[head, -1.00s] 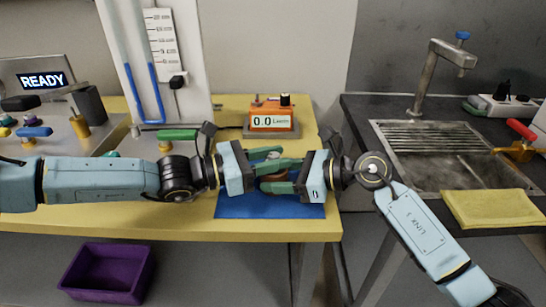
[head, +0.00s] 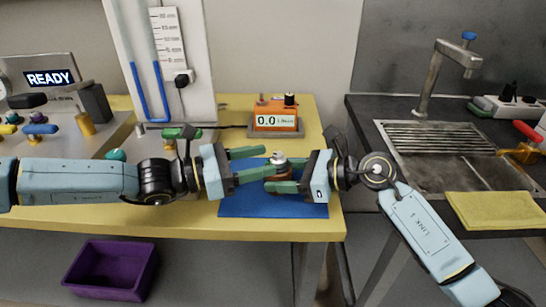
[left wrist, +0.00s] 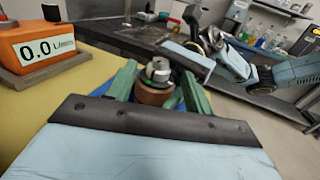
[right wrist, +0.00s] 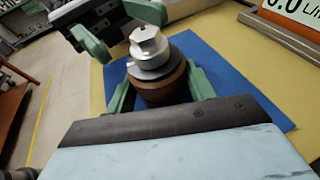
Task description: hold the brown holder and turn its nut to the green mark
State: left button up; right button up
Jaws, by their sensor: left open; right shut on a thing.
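The brown holder (right wrist: 160,85) is a round brown body, upright over the blue mat (right wrist: 215,60). The silver nut (right wrist: 147,48) sits on its top; it also shows in the left wrist view (left wrist: 158,70). My right gripper (head: 283,178) is shut on the brown holder, with a green finger on either side of it. My left gripper (head: 266,160) is open and empty just left of the nut, its fingertips apart and close to the holder.
An orange flow meter reading 0.0 (head: 275,116) stands behind the mat. A panel reading READY (head: 48,78) and a tube gauge (head: 150,60) are at the back left. A sink (head: 460,160) and a yellow cloth (head: 495,210) lie right. A purple bin (head: 110,270) is below.

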pick_arm(q)
jog(key=shift+v, duration=1.6)
pick_arm(e)
jog(key=o, duration=1.6)
jog(key=shift+c, duration=0.2)
